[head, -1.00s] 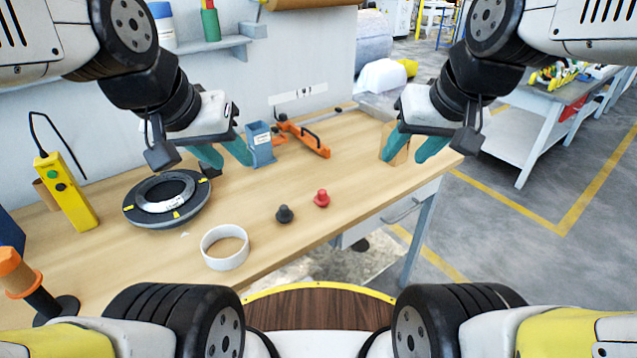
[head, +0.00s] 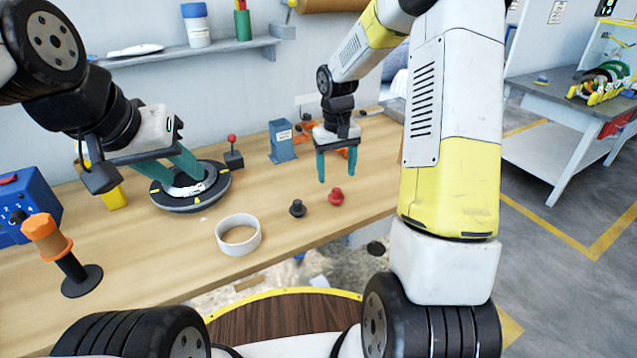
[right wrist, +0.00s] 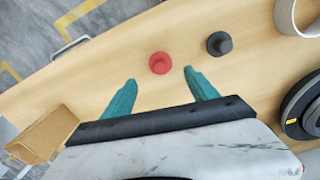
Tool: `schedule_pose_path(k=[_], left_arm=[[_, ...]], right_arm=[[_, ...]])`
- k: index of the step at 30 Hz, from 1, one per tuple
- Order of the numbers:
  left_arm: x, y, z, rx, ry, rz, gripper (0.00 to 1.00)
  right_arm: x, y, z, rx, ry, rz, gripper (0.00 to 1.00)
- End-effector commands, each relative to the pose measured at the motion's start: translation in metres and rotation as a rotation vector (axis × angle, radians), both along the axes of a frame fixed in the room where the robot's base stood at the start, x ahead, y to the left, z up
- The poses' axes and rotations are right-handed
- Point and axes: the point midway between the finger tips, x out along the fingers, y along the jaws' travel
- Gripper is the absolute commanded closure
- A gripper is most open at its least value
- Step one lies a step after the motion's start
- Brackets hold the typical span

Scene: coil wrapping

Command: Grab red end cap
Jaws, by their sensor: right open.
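The red end cap (head: 336,196) stands on the wooden table near its front edge. It also shows in the right wrist view (right wrist: 159,63), just beyond my right fingertips and roughly between them. My right gripper (head: 336,180) is open and empty, pointing down a little above and behind the red cap. Its teal fingers also show in the right wrist view (right wrist: 160,76). A black end cap (head: 297,208) stands to the left of the red one, seen too in the right wrist view (right wrist: 219,43). My left gripper (head: 186,172) is over the black round coil fixture (head: 190,205); its finger gap is unclear.
A white ring (head: 238,235) lies left of the caps. A blue-grey holder (head: 283,142) and orange tool (head: 305,130) are behind. An orange-topped post (head: 62,255) and blue box (head: 30,205) stand at left. A cardboard piece (right wrist: 45,133) shows in the right wrist view.

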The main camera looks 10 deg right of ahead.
Motion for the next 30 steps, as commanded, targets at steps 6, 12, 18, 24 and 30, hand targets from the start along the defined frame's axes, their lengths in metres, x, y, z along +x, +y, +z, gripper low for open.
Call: schedule_pose_path(k=[6, 12, 18, 24, 30], left_arm=[[0.0, 0.0, 0.0, 0.0, 0.0, 0.0, 0.64], [0.0, 0.0, 0.0, 0.0, 0.0, 0.0, 0.64], [0.0, 0.0, 0.0, 0.0, 0.0, 0.0, 0.64], [0.0, 0.0, 0.0, 0.0, 0.0, 0.0, 0.64], [0.0, 0.0, 0.0, 0.0, 0.0, 0.0, 0.64]], right_arm=[[0.0, -0.001, -0.024, 0.0, 0.004, 0.001, 0.32], [-0.003, -0.001, -0.051, 0.001, 0.005, 0.001, 0.32], [-0.003, -0.001, -0.075, 0.0, 0.004, 0.002, 0.32], [-0.003, -0.001, -0.078, 0.001, 0.001, 0.0, 0.32], [-0.003, -0.001, -0.077, 0.001, 0.001, 0.0, 0.58]])
